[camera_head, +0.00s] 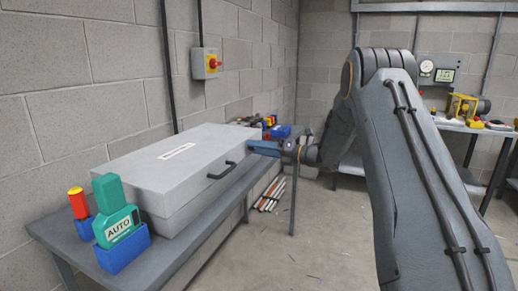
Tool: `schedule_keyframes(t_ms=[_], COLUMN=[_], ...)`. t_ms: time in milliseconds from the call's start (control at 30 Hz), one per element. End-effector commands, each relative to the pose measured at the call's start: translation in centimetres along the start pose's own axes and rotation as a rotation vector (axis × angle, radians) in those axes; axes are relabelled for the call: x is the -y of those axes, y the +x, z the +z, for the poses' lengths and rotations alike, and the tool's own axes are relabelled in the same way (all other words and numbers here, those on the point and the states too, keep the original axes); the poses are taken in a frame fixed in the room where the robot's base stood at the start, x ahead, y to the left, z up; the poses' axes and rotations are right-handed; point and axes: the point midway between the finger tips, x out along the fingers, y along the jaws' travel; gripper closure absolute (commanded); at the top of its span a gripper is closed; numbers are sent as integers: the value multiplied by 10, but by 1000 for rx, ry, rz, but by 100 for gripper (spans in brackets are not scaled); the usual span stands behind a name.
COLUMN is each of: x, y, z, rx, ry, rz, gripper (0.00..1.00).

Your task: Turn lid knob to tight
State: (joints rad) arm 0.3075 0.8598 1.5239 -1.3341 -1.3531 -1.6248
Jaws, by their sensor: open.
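A closed grey case (179,165) with a white label on its lid and a dark handle on its front side sits on the bench. I cannot make out a lid knob; it may be hidden or not in view. My gripper (253,147) reaches in from the right, with blue fingers pointing left at the far right end of the case. It is open. I cannot tell whether the fingers touch the case or what lies between them.
The grey bench (180,248) runs along the left wall. A green AUTO device (117,212) and a red-yellow item (78,203) stand in blue holders at its near end. Rods lie on the floor.

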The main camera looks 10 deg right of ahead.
Motion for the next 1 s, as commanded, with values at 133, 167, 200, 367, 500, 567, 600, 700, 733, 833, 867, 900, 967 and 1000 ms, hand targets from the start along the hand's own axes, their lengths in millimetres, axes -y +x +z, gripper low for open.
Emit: schedule_keyframes(t_ms=[133, 167, 200, 367, 500, 567, 600, 700, 733, 833, 867, 900, 967, 1000], x=[0, 0, 0, 0, 0, 0, 0, 0, 0, 0, 0, 0, 1, 1], y=[0, 0, 0, -1, -1, -1, -1, -1, -1, -1, -1, -1, -1, -1], z=[0, 0, 0, 0, 0, 0, 0, 0, 0, 0, 0, 0, 0, 0], rx=[0, 0, 0, 0, 0, 0, 0, 0, 0, 0, 0, 0, 0, 0], ry=[0, 0, 0, 0, 2, 7, 12, 39, 49, 100, 118, 146, 192, 226], rz=[0, -1, -1, -1, 0, 0, 0, 0, 0, 0, 0, 0, 0, 0], gripper=[59, 64, 70, 97, 100, 100, 100, 100, 100, 100, 100, 100, 100, 100])
